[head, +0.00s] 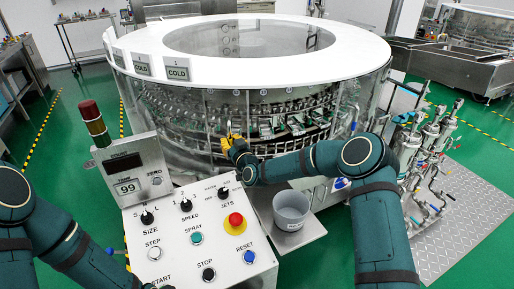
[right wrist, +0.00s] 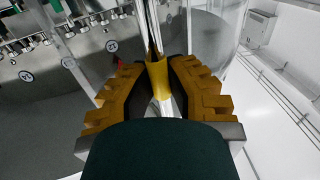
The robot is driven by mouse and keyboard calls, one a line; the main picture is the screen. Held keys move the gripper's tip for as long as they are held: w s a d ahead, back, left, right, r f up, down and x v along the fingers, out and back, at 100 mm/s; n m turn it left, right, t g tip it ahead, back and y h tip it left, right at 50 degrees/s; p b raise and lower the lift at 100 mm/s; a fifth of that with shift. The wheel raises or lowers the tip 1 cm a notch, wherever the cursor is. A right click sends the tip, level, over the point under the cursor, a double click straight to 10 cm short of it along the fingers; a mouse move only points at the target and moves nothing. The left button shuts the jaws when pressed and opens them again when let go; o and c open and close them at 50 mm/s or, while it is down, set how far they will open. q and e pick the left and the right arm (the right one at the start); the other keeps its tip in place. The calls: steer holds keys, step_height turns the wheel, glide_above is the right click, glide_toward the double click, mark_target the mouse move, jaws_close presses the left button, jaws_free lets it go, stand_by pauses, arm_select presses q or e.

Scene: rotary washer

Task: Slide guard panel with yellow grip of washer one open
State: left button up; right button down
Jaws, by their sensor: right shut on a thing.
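Washer one is the large round machine with a white top ring (head: 270,68) and clear guard panels around its side. The yellow grip (right wrist: 158,76) is a sleeve on a vertical bar, seen in the right wrist view between my right gripper's fingers. My right gripper (head: 231,143) is shut on this grip at the front of the washer; in the head view the gripper mostly covers it. The clear panel beside the bar (right wrist: 212,35) shows in the right wrist view. My left arm comes in at the lower left of the head view, but its gripper is not in view.
A control panel (head: 190,226) with knobs, buttons and a red stop button stands in front of the washer. A grey bucket (head: 291,210) sits on a low shelf right of it. Pipes and valves (head: 428,150) stand at the right.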

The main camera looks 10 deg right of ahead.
steer(key=b, duration=0.3)
glide_toward(195, 140)
steer(key=w+a+r, duration=0.1)
steer(key=r, duration=0.1)
steer(key=w+a+r, duration=0.1)
steer(key=w+r, duration=0.1)
steer(key=shift+w+a, duration=0.2)
steer(key=shift+w, duration=0.15)
steer(key=c, duration=0.9)
jaws_free()
steer(key=shift+r, duration=0.15)
steer(key=shift+c, duration=0.2)
steer(key=shift+d, duration=0.15)
steer(key=v, duration=1.2)
